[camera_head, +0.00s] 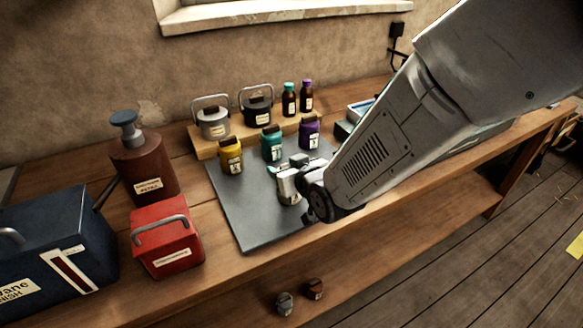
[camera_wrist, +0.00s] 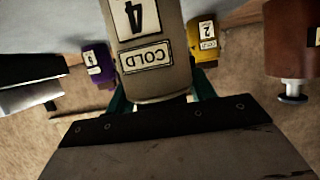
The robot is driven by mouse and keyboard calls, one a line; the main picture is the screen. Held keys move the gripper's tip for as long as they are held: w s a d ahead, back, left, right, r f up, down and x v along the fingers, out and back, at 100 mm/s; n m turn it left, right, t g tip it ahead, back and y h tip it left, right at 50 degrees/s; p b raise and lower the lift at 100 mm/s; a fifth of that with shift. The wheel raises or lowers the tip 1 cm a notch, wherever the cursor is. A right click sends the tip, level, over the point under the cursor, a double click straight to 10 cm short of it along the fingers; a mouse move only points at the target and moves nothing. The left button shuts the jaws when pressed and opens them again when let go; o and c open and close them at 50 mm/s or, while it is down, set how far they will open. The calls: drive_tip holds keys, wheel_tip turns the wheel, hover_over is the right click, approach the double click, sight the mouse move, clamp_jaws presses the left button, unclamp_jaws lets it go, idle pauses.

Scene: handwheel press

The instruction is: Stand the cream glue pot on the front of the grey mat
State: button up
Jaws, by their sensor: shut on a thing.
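My gripper (camera_head: 300,178) is shut on the cream glue pot (camera_head: 288,188) over the front right part of the grey mat (camera_head: 245,215). The pot looks about upright, and my gripper partly hides it. I cannot tell if its base touches the mat. In the wrist view the cream pot (camera_wrist: 152,75) fills the upper middle, with a "4" and "COLD" label that reads upside down.
A yellow pot (camera_head: 230,155), a teal pot (camera_head: 272,143) and a purple pot (camera_head: 309,132) stand along the mat's back. Behind them a wooden riser (camera_head: 205,150) holds kettles and bottles. A red box (camera_head: 165,245) stands left. The mat's front left is clear.

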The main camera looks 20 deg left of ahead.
drive_tip(key=o, duration=1.6)
drive_tip(key=shift+f, duration=0.1)
drive_tip(key=shift+o, duration=0.2)
drive_tip(key=shift+d+r, duration=0.15)
drive_tip(key=shift+r, duration=0.05)
drive_tip(key=v, duration=1.1)
drive_tip(key=shift+s+d+r, duration=0.2)
drive_tip(key=shift+d, duration=0.1)
